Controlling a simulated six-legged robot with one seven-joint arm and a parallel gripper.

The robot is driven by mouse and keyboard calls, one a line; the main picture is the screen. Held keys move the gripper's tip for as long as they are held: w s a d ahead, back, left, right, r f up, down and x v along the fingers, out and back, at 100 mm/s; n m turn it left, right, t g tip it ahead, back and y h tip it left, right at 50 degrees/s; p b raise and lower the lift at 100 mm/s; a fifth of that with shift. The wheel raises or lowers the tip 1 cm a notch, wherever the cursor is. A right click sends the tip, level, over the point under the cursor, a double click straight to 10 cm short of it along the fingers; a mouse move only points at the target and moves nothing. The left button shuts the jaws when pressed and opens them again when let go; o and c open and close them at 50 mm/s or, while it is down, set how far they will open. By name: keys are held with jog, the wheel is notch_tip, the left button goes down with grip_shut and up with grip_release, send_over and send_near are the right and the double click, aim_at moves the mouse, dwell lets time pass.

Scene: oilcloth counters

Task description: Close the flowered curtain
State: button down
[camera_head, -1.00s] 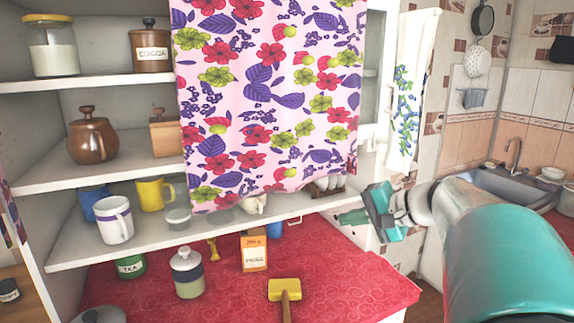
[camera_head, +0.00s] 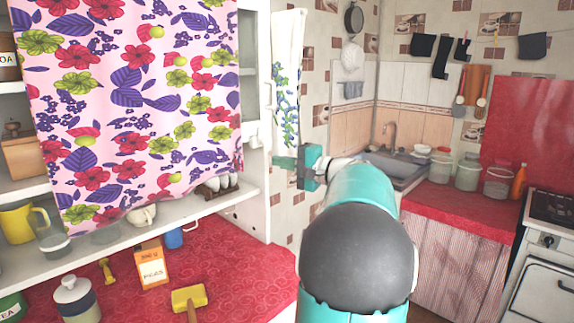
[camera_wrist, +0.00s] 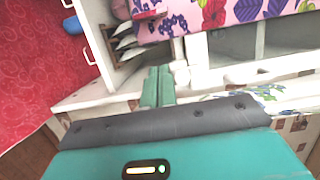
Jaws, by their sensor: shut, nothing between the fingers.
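The flowered curtain (camera_head: 150,100), pink-white with red, purple and green flowers, hangs across the front of the shelf cabinet at the left of the head view. Shelves show beyond its left edge; its lower hem ends above the red counter. In the wrist view the curtain (camera_wrist: 215,15) shows along the top. My gripper (camera_head: 284,163) is right of the curtain, apart from it in the picture, near the cabinet's right side. In the wrist view its teal fingers (camera_wrist: 158,76) are together with nothing between them, by a white frame edge. Whether they touch that edge is unclear.
A white towel with blue flowers (camera_head: 287,85) hangs just above my gripper. Shelves hold a yellow mug (camera_head: 17,222) and other dishes. A sink (camera_head: 385,168) is at the back right.

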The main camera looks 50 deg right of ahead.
jog(key=w+a, duration=0.4)
jog(key=w, duration=0.1)
jog(key=shift+w+a, duration=0.25)
jog(key=shift+a, duration=0.05)
send_near(105, 198)
jog(key=w, duration=0.4)
jog(key=shift+w+a, duration=0.1)
jog(key=shift+w, duration=0.2)
jog(key=shift+a, duration=0.1)
